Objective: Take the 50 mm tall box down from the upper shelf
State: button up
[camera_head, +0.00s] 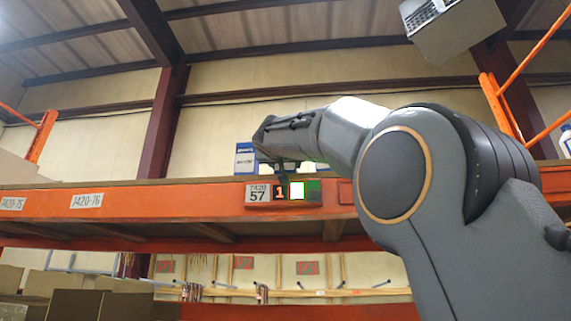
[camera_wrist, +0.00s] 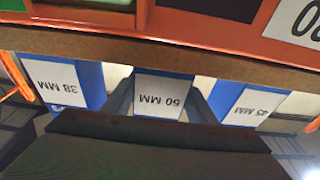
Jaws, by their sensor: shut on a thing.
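The box labelled 50 MM (camera_wrist: 163,98), blue with a white label, is in the middle of the wrist view, where labels read upside down. My gripper (camera_wrist: 163,92) has one finger on each side of it and is shut on it. The box is at the edge of the upper shelf (camera_wrist: 190,58); whether it is lifted clear cannot be told. In the head view my gripper (camera_head: 284,172) is at the upper shelf's front edge (camera_head: 170,198). A blue and white box (camera_head: 244,157) shows behind it there, its label unreadable.
In the wrist view, a blue box labelled 38 MM (camera_wrist: 58,82) stands close on the left and one labelled 45 MM (camera_wrist: 252,105) close on the right. Brown cartons (camera_head: 75,302) are lower left.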

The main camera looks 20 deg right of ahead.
jog(key=shift+r, duration=0.8)
jog(key=r+b+v, duration=0.3)
jog(key=b+v, duration=0.5)
jog(key=v, duration=0.8)
jog(key=shift+s+a+b, duration=0.3)
jog(key=shift+s+b, duration=0.1)
jog(key=shift+s, duration=0.25)
jog(key=shift+w+r, duration=0.1)
dwell(0.3)
